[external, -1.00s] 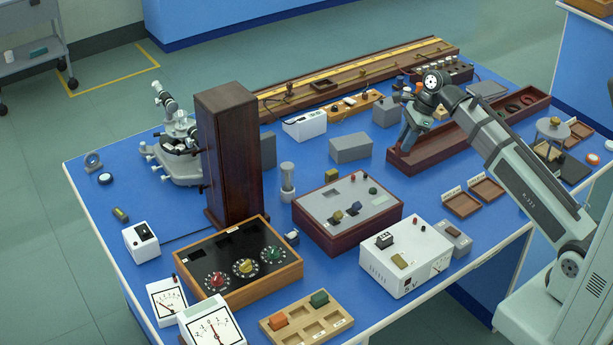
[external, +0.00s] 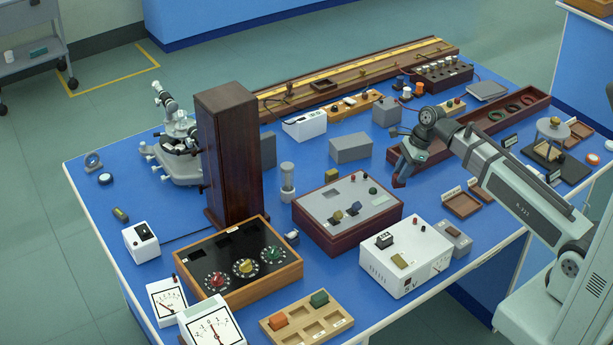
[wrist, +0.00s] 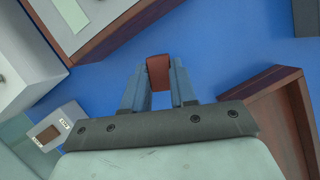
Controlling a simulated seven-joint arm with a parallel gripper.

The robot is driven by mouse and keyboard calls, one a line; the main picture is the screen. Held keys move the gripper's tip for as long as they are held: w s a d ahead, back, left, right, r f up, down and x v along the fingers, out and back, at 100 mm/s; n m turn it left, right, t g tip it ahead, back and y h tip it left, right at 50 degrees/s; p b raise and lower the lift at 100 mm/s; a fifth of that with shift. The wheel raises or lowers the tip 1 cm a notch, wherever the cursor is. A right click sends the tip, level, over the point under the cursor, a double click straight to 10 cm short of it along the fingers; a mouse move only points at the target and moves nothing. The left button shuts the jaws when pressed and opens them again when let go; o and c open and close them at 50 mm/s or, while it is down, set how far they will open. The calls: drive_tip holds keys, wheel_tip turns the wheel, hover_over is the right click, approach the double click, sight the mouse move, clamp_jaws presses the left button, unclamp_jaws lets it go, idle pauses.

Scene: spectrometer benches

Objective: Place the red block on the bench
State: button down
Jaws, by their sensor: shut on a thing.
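My gripper (external: 403,172) is shut on the red block (wrist: 158,72), which shows between the two fingertips in the wrist view. In the external view the block is a small dark red patch (external: 399,181) at the fingertips. The gripper points down over the blue bench (external: 110,200), between the grey-topped panel box and the long dark wooden tray. Bare blue bench top shows around the block in the wrist view. I cannot tell whether the block touches the bench.
The grey-topped panel box (external: 345,205) stands to the left, the white power supply (external: 405,262) in front. The long wooden tray (external: 450,138) is close behind and right. A grey box (external: 350,148) stands back left. An orange-red block (external: 278,319) sits in a compartment tray.

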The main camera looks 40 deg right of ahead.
drive_tip(key=shift+f, duration=2.25)
drive_tip(key=shift+f, duration=0.1)
drive_tip(key=c, duration=0.9)
unclamp_jaws()
drive_tip(key=v, duration=1.2)
drive_tip(key=shift+d, duration=0.1)
